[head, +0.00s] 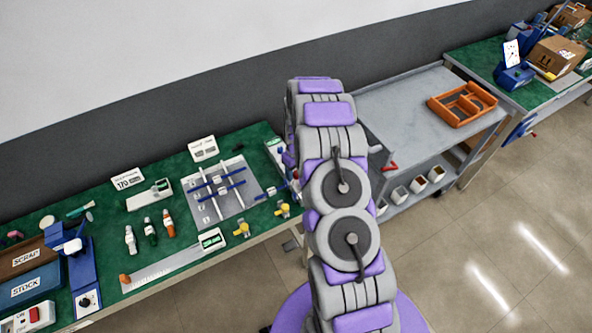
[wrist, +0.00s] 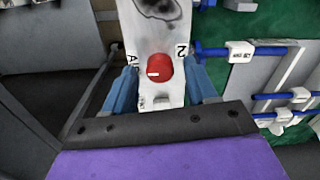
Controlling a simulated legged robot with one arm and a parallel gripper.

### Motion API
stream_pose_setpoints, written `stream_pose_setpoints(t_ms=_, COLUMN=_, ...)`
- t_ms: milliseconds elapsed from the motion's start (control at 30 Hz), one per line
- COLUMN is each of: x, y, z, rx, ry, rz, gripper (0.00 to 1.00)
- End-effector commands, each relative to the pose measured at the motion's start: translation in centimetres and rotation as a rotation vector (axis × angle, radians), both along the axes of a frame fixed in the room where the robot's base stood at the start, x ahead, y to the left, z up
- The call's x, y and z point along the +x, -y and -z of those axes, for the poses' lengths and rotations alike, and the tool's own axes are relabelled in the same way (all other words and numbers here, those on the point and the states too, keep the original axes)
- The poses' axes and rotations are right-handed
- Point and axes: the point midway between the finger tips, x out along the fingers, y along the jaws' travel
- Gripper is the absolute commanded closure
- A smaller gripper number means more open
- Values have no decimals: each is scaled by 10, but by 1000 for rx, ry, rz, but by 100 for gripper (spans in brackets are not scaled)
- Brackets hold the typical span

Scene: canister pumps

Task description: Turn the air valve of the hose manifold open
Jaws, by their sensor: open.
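In the wrist view, a red round knob (wrist: 159,69) with a short white mark sits on a pale upright-looking plate (wrist: 140,30). Letters or numbers are printed on the plate on both sides of the knob, and smaller print lies below it. My gripper (wrist: 160,82) is open, with one blue finger to the left and one to the right of the knob. Whether either finger touches the knob cannot be told. In the head view my arm hides the gripper and the knob. Which part of the manifold the knob belongs to is not labelled legibly.
Blue rods with white clips (wrist: 240,50) run close to the right finger. In the head view, a green-topped bench (head: 110,215) holds bottles, a grey fixture board (head: 238,200) and yellow valve-like parts (head: 282,209). A grey cart (head: 400,105) with an orange tray (head: 462,104) stands right of my arm.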

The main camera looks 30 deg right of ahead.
Motion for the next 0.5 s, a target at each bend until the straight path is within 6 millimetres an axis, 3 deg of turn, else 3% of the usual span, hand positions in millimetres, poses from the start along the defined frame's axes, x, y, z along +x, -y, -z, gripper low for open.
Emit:
stream_pose_setpoints(t_ms=267, x=0, y=1, z=-13, rx=0, ry=1, rz=0, gripper=43)
stream_pose_setpoints(t_ms=500, x=1, y=2, z=-60, rx=0, ry=4, rz=1, gripper=43)
